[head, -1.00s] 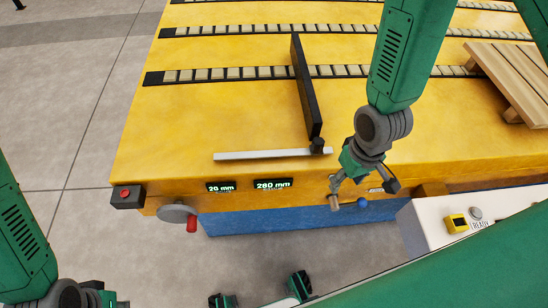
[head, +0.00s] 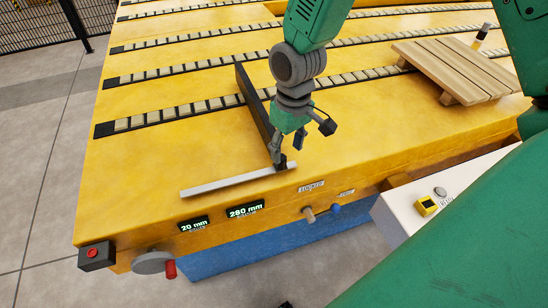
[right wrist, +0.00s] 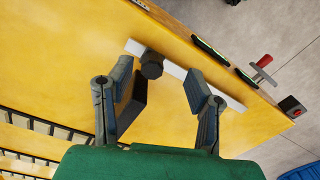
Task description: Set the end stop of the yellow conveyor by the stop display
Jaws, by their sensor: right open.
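The end stop is a dark upright plate (head: 256,112) across the yellow conveyor (head: 150,165), with a black knob (right wrist: 152,65) at its near end. The knob sits by a pale rail (head: 225,184). My right gripper (head: 288,150) is open around the knob. In the right wrist view its fingers (right wrist: 158,85) stand either side of the knob; contact cannot be told. Two front displays read 20 mm (head: 194,224) and 280 mm (head: 245,209); the small captions below them are unreadable. My left gripper is not in view.
A crank wheel with a red handle (head: 170,268) and a red button box (head: 96,255) are at the front left corner. A wooden pallet (head: 455,70) lies right.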

